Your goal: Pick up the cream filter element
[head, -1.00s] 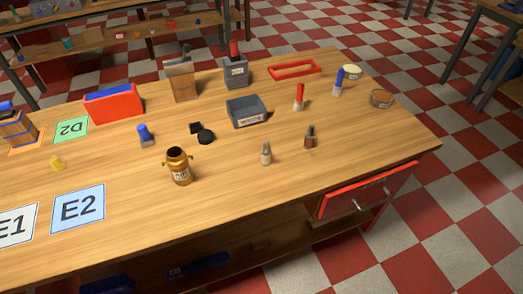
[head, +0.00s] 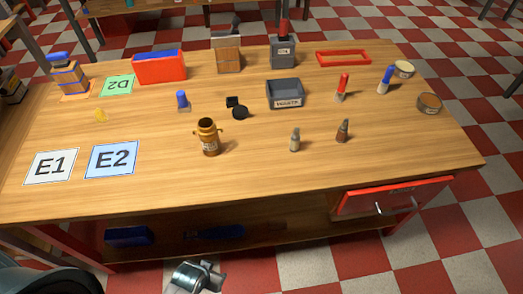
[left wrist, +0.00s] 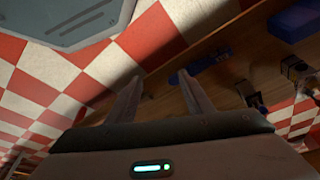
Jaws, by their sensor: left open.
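No object is plainly a filter element; two things have a cream colour. One is a short round cream-topped piece (head: 404,69) at the back right of the table. The other is a small pale bottle-shaped piece (head: 295,140) standing near the front edge. My left gripper (left wrist: 159,76) is open and empty in the left wrist view, low in front of the table, with the lower shelf beyond its fingers. It is well away from both cream pieces. My right gripper is not in view.
The wooden table (head: 250,180) holds a brass pot (head: 208,138), a grey bin (head: 285,94), a red-blue box (head: 160,67) and a red frame (head: 343,57). A red drawer (head: 395,196) is at the front right. A blue item (head: 130,236) lies on the lower shelf.

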